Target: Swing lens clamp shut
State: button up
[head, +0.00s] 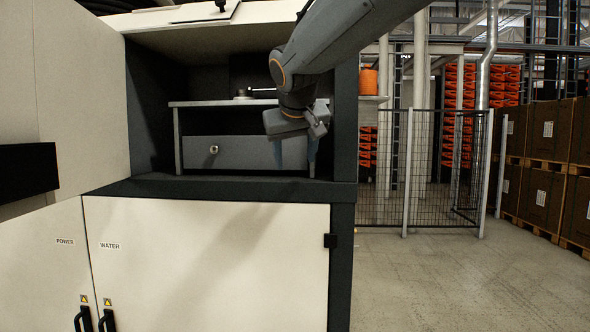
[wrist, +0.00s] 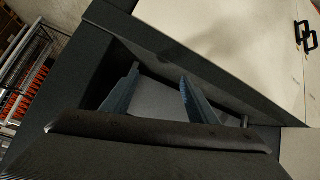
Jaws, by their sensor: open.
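A small round pale fitting (head: 243,97) sits on top of the grey drawer unit (head: 188,104) inside the open cabinet bay. A thin dark bar with a light end shows just right of it. I cannot tell for sure whether this is the lens clamp, or how far it stands open. My gripper (head: 296,155) hangs at the right front of the drawer unit, to the right of the fitting and lower than it, fingers pointing down. In the wrist view, its two blue fingers (wrist: 158,74) are apart with nothing between them. The fitting is not visible in the wrist view.
The drawer front has a round knob (head: 214,149). A dark ledge (head: 150,188) runs below the bay, above the white WATER door (head: 210,260). The bay's dark right post (head: 345,140) stands close beside my gripper. A mesh fence (head: 440,165) stands to the right, with open floor before it.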

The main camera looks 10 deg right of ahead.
jog(key=shift+s+f, duration=0.25)
jog(key=shift+f, duration=0.95)
